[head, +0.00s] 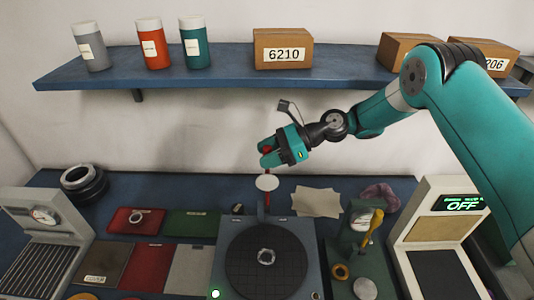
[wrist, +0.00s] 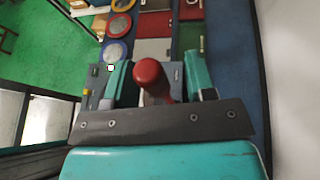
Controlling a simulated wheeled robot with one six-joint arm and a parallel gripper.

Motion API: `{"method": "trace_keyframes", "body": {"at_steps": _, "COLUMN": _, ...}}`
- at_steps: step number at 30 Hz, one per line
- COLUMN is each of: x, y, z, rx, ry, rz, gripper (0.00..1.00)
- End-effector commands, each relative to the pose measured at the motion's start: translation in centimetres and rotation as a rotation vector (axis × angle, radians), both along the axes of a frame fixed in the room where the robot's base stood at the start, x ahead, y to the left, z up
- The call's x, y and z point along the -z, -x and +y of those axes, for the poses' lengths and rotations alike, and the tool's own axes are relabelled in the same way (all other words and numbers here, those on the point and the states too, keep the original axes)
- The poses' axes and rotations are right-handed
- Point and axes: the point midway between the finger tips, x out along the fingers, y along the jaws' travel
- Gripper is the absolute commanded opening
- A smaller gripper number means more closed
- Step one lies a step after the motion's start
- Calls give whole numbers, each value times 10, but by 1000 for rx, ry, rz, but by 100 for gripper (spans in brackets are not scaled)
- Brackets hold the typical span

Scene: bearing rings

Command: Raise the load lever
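A red-knobbed load lever (head: 267,150) stands up behind the plate, with a pale disc (head: 267,182) below the knob in the picture. My gripper (head: 275,153) is at the knob. In the wrist view the red knob (wrist: 150,75) sits between the two teal fingers (wrist: 158,82). The fingers are apart, with a clear gap on the right side of the knob. The lever's lower part is partly hidden.
Coloured mats (head: 149,266) lie to the left, with black rings (head: 84,184) behind. A blue shelf (head: 225,70) with bottles and boxes hangs above.

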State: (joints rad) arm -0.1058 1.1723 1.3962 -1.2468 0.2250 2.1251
Motion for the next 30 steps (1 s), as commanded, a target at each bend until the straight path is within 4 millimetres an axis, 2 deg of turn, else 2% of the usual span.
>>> {"method": "trace_keyframes", "body": {"at_steps": 7, "x": 0, "y": 0, "z": -2, "rx": -1, "ry": -1, "rz": 0, "gripper": 50}}
{"method": "trace_keyframes", "body": {"at_steps": 11, "x": -3, "y": -2, "z": -14, "rx": 2, "ry": -2, "rz": -3, "gripper": 50}}
{"method": "trace_keyframes", "body": {"at_steps": 16, "x": -14, "y": -8, "z": -48, "rx": 6, "ry": 0, "rz": -5, "gripper": 50}}
{"method": "trace_keyframes", "body": {"at_steps": 21, "x": -13, "y": -13, "z": -91, "rx": 5, "ry": 0, "rz": -2, "gripper": 50}}
{"method": "trace_keyframes", "body": {"at_steps": 29, "x": -15, "y": -19, "z": -147, "rx": 3, "ry": 1, "rz": -1, "gripper": 50}}
{"method": "trace_keyframes", "body": {"at_steps": 30, "x": -25, "y": -19, "z": -148, "rx": 2, "ry": 1, "rz": 1, "gripper": 50}}
